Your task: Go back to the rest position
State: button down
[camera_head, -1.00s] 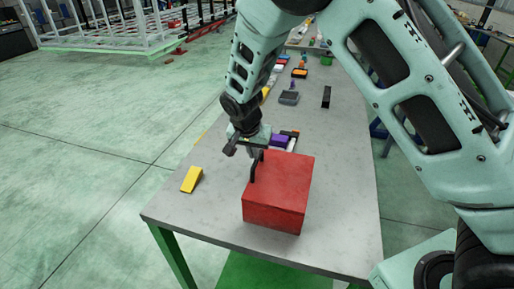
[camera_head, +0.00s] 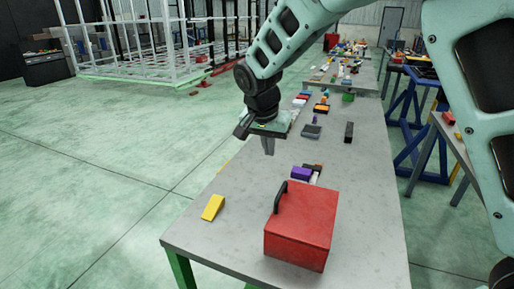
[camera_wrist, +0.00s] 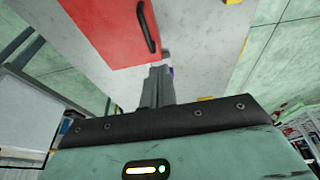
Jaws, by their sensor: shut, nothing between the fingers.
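My gripper (camera_head: 268,146) is shut and empty. In the head view it hangs above the table, behind and left of the red box, apart from it. In the wrist view the closed fingers (camera_wrist: 157,86) point toward the table, with the red box at the upper left. The red box (camera_head: 299,228) has a black handle (camera_head: 280,197) and stands on the near part of the grey table (camera_head: 225,220). The handle (camera_wrist: 146,27) is also clear of the fingers in the wrist view.
A yellow wedge (camera_head: 213,207) lies left of the red box. A purple block (camera_head: 301,173) sits behind it. A black block (camera_head: 349,132) and several small parts lie farther back. A blue trestle (camera_head: 424,130) stands to the right. Open green floor (camera_head: 100,160) lies left.

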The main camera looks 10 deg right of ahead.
jog(key=s+a+f+n+g+y+b, duration=0.1)
jog(key=s+n, duration=0.4)
jog(key=s, duration=0.6)
jog(key=s+a+f+n+y+b, duration=0.1)
jog(key=s+f+n+b, duration=0.2)
jog(key=s, duration=0.8)
jog(key=s+a+f+n+g+b, duration=0.1)
jog(key=s+f+n+b, duration=0.1)
jog(key=s+n, duration=0.5)
jog(key=s, duration=0.4)
jog(key=shift+s+a+f+g+y, duration=0.25)
jog(key=shift+s+f+g+y, duration=0.05)
jog(key=shift+s+f+y, duration=0.1)
